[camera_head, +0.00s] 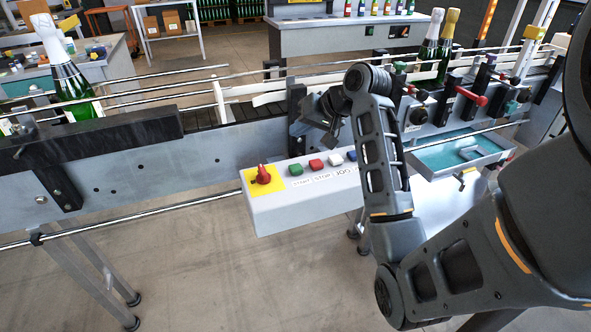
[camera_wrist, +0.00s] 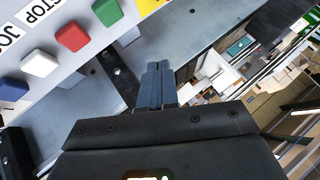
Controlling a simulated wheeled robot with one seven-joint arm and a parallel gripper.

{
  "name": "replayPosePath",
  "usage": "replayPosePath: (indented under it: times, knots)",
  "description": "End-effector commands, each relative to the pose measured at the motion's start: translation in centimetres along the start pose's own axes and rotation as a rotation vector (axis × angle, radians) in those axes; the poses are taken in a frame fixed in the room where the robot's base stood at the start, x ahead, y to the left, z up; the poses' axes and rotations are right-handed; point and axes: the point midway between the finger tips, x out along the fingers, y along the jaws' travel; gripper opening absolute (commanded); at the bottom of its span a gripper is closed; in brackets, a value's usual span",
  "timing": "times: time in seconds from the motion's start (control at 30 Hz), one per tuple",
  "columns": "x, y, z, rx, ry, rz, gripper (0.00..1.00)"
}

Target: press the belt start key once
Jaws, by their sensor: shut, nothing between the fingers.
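The belt start key is the green key (camera_head: 296,170) above the START label on the grey control box (camera_head: 290,207) at the front of the conveyor. It also shows at the top of the wrist view (camera_wrist: 107,12). My gripper (camera_head: 332,136) is above and behind the box, to the right of the green key in the head view. In the wrist view its fingers (camera_wrist: 158,68) are together and empty, apart from the green key, with grey metal behind them. The gap in depth is hard to judge.
The conveyor (camera_head: 150,160) carries a bottle (camera_head: 66,75) at left. A teal tray (camera_head: 450,155) is at right.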

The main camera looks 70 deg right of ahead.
Motion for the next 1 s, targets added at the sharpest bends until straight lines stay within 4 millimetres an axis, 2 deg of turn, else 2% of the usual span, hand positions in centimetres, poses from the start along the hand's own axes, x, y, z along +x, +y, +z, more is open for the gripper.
replayPosePath:
  times: [0.6, 1.0]
  knots:
    - [4.9, 3.5, 3.6, 0.001, -0.001, -0.001, 0.0]
    - [5.5, 4.0, 4.0, 0.0, 0.0, 0.0, 0.0]
